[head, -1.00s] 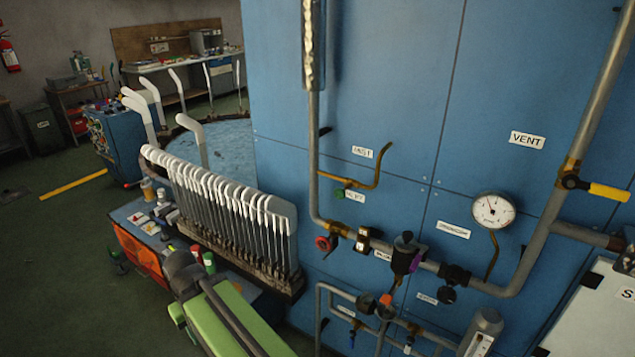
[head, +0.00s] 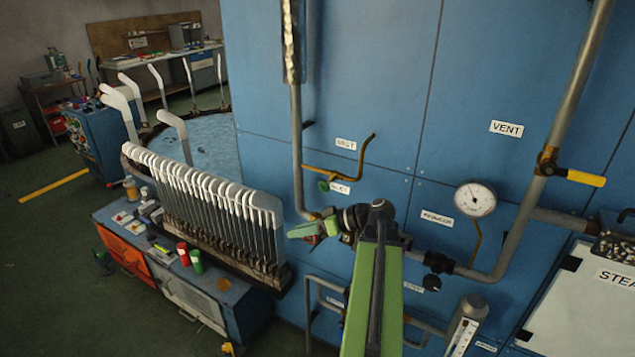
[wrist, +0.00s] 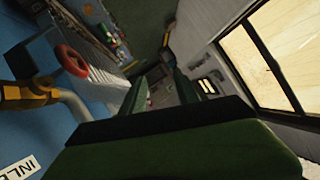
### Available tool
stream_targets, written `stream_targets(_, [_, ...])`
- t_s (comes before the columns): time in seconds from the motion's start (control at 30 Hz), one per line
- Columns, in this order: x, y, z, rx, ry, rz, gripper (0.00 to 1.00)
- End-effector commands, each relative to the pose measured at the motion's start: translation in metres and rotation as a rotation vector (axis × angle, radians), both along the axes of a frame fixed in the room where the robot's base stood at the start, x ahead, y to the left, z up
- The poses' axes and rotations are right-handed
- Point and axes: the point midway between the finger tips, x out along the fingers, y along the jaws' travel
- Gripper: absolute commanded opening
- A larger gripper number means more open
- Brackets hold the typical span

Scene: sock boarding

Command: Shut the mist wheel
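A small green wheel (head: 324,185) sits on the blue wall under a bent brass tube (head: 345,174). A label above the tube (head: 346,144) is too blurred to read surely; it may say MIST. A red wheel (wrist: 72,60) on a brass valve (wrist: 28,95) shows in the wrist view, near a label starting INLE (wrist: 18,172). In the head view the red wheel is mostly hidden behind my gripper (head: 316,229). My gripper is open and empty, its green fingers apart, below the green wheel. In the wrist view (wrist: 158,92), the red wheel is left of the fingers, outside them.
Grey pipes (head: 512,230), a pressure gauge (head: 475,199) and a yellow-handled VENT valve (head: 585,178) are on the wall at right. A rack of white-topped sock boards (head: 210,200) stands left of my gripper, above a bench (head: 120,225). Open floor (head: 50,250) lies at far left.

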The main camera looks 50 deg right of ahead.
Motion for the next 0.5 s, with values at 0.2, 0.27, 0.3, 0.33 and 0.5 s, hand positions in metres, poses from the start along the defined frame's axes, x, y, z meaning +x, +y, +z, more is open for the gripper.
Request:
stream_targets(0.2, [-0.097, -0.12, 0.073, -0.148, -0.415, -0.188, 0.37])
stream_targets(0.27, [-0.115, -0.135, 0.084, -0.182, -0.474, -0.219, 0.37])
stream_targets(0.3, [-0.123, -0.141, 0.089, -0.2, -0.503, -0.234, 0.37])
stream_targets(0.33, [-0.128, -0.144, 0.092, -0.21, -0.518, -0.241, 0.37])
stream_targets(0.5, [-0.132, -0.148, 0.097, -0.225, -0.541, -0.251, 0.37])
